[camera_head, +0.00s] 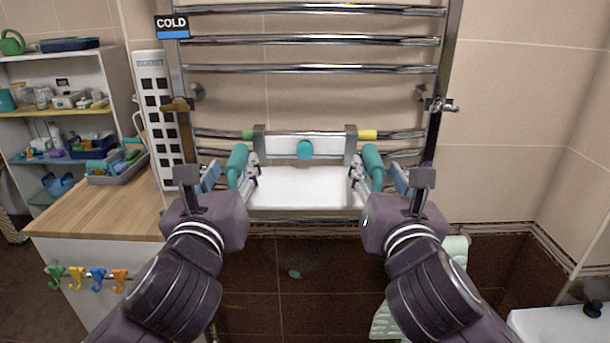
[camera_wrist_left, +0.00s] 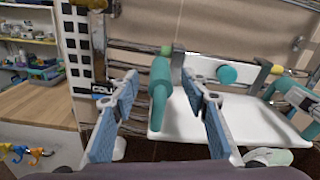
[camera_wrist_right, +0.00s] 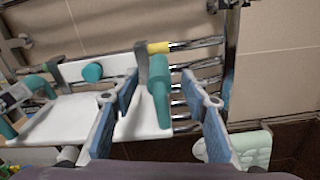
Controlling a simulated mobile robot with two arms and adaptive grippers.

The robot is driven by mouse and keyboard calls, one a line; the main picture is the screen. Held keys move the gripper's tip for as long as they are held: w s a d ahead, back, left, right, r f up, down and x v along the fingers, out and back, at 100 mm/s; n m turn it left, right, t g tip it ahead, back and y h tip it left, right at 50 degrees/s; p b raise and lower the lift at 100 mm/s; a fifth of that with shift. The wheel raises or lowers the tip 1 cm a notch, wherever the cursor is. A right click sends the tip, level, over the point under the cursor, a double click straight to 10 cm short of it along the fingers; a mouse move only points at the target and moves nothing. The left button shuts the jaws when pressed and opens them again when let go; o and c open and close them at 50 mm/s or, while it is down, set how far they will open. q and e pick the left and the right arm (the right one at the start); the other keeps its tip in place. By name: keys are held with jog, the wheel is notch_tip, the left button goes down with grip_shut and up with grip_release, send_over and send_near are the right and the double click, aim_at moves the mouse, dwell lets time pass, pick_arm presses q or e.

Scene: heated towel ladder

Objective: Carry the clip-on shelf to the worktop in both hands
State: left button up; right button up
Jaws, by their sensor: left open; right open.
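The white clip-on shelf (camera_head: 290,190) hangs on the chrome towel ladder (camera_head: 310,69) by two grey hooks, with a teal knob and a teal handle at each side. My left gripper (camera_head: 228,178) is open at the left teal handle (camera_wrist_left: 160,88), which shows between its blue-padded fingers in the left wrist view (camera_wrist_left: 163,112). My right gripper (camera_head: 380,178) is open at the right teal handle (camera_wrist_right: 160,95), which shows between its fingers in the right wrist view (camera_wrist_right: 160,110). I cannot tell whether the pads touch the handles. The wooden worktop (camera_head: 100,208) is at the left.
A grey tray of bottles (camera_head: 118,168) stands at the worktop's back; its front is bare. Coloured hooks (camera_head: 88,277) line its front side. A COLD sign (camera_head: 171,25) is on the ladder's upper left. A pale green cloth (camera_head: 388,318) hangs below right. A white surface (camera_head: 560,325) is at lower right.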

aim_at(237, 157)
pick_arm(q)
jog(key=shift+w+d, duration=0.1)
jog(key=shift+w, duration=2.2)
pick_arm(e)
jog(key=shift+w, duration=2.3)
jog(key=shift+r, duration=0.1)
pick_arm(q)
jog(key=shift+s+r, duration=0.1)
jog(key=shift+c, duration=1)
pick_arm(e)
jog(key=shift+s, duration=0.1)
jog(key=shift+c, duration=1)
pick_arm(q)
grip_shut()
pick_arm(e)
grip_shut()
